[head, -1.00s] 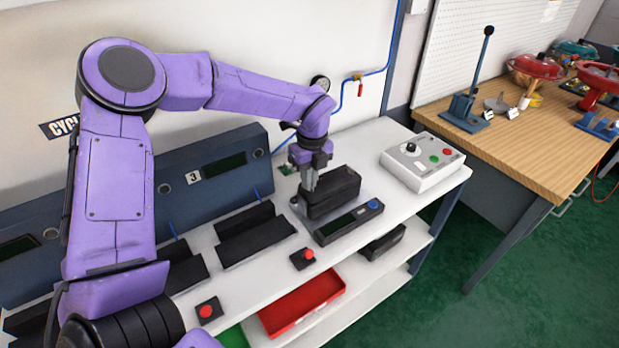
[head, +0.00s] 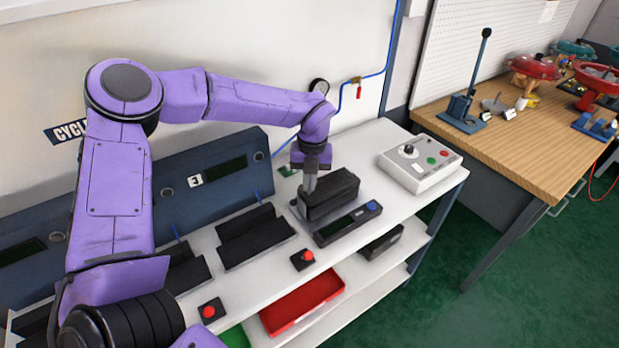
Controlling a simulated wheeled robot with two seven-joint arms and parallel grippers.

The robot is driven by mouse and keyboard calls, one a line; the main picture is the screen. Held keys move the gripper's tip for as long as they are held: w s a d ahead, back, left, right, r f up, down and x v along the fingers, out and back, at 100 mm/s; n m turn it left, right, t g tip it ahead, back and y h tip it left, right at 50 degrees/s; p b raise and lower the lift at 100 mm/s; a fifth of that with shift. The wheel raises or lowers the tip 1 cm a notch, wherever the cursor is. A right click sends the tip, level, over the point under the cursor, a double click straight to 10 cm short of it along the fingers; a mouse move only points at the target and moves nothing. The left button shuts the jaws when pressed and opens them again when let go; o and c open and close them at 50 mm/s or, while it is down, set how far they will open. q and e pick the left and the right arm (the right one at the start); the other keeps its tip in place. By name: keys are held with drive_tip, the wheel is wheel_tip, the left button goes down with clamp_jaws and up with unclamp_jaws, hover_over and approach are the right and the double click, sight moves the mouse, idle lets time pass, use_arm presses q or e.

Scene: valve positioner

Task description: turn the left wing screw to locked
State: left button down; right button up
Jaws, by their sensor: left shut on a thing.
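My left gripper (head: 309,188) points down at the left end of a black box-shaped device (head: 333,195) on the white bench. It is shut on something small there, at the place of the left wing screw. The screw itself is hidden by the fingers, so its angle cannot be read. The device rests on a grey base at the back of the bench. My right gripper is not in the picture.
In front of the device lies a dark unit with a blue knob (head: 348,225). A red button box (head: 303,259) and black cradles (head: 255,236) stand to the left. A grey control box (head: 420,163) is at right. A red tray (head: 301,302) sits on the shelf below.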

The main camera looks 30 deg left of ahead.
use_arm(q)
drive_tip(key=m+p, duration=0.2)
drive_tip(key=m, duration=0.4)
drive_tip(key=shift+d+r+p, duration=0.15)
drive_tip(key=shift+p, duration=0.25)
drive_tip(key=shift+m+p, duration=0.9)
drive_tip(key=shift+m, duration=1.5)
drive_tip(key=shift+d, duration=0.1)
drive_tip(key=shift+f, duration=0.2)
drive_tip(key=c, duration=1.3)
unclamp_jaws()
drive_tip(key=r+b, duration=0.1)
drive_tip(key=r, duration=0.6)
drive_tip(key=r+b, duration=0.1)
drive_tip(key=r, duration=0.2)
drive_tip(key=shift+w+r+b, duration=0.25)
drive_tip(key=shift+r+b, duration=0.05)
